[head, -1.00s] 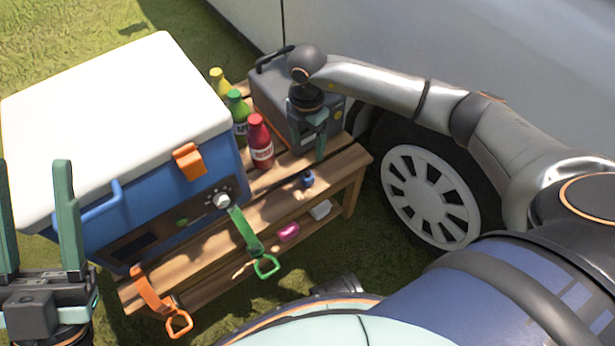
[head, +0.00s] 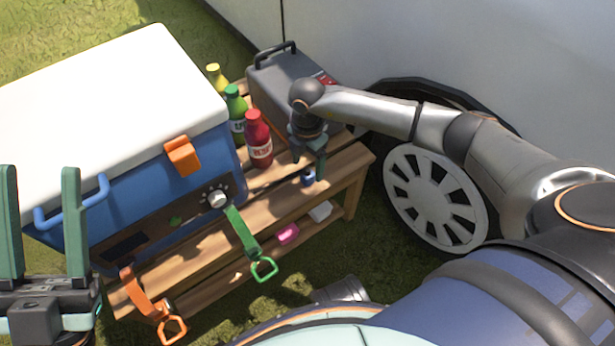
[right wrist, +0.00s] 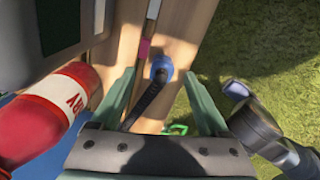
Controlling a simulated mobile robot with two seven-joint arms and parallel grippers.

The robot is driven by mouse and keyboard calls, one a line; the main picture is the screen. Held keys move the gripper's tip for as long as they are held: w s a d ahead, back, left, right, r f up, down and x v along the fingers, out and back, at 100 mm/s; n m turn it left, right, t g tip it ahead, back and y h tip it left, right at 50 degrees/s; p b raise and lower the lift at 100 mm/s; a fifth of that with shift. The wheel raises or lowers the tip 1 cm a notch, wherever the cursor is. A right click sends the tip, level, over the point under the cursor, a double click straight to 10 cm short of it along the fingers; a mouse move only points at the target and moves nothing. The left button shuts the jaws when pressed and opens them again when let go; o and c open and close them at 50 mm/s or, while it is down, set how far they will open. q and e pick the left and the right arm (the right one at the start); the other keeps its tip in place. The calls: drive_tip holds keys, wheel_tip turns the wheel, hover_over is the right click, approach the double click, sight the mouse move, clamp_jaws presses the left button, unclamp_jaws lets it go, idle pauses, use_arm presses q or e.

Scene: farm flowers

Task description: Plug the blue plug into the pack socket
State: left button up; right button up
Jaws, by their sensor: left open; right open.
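The blue plug (head: 308,178) rests on the bench top near its right front edge. In the right wrist view the blue plug (right wrist: 164,66) lies between my right gripper's (right wrist: 160,76) open fingertips, with a black cable running from it. In the head view my right gripper (head: 309,170) is right over the plug, and its fingers partly cover it. Whether they touch it cannot be told. The dark grey pack (head: 283,82) stands at the back of the bench, partly hidden by my right arm. Its socket cannot be made out. My left gripper (head: 40,176) is open and empty at the lower left.
A blue cooler (head: 80,205) with a white lid fills the left of the bench (head: 275,200). Red (head: 258,140), green (head: 236,112) and yellow bottles stand between cooler and pack. Green (head: 243,232) and orange (head: 140,292) straps hang at the front. A vehicle wheel (head: 435,200) is at right.

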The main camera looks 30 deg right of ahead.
sight(308, 170)
wheel_tip(308, 170, down, 4)
drive_tip(key=shift+s+r+b, duration=0.1)
drive_tip(key=shift+s+b, duration=0.05)
drive_tip(key=shift+b, duration=0.6)
use_arm(q)
wheel_tip(308, 170, down, 2)
drive_tip(key=shift+w+d+f, duration=0.1)
drive_tip(key=shift+d+f, duration=0.05)
drive_tip(key=shift+f, duration=0.05)
use_arm(e)
clamp_jaws()
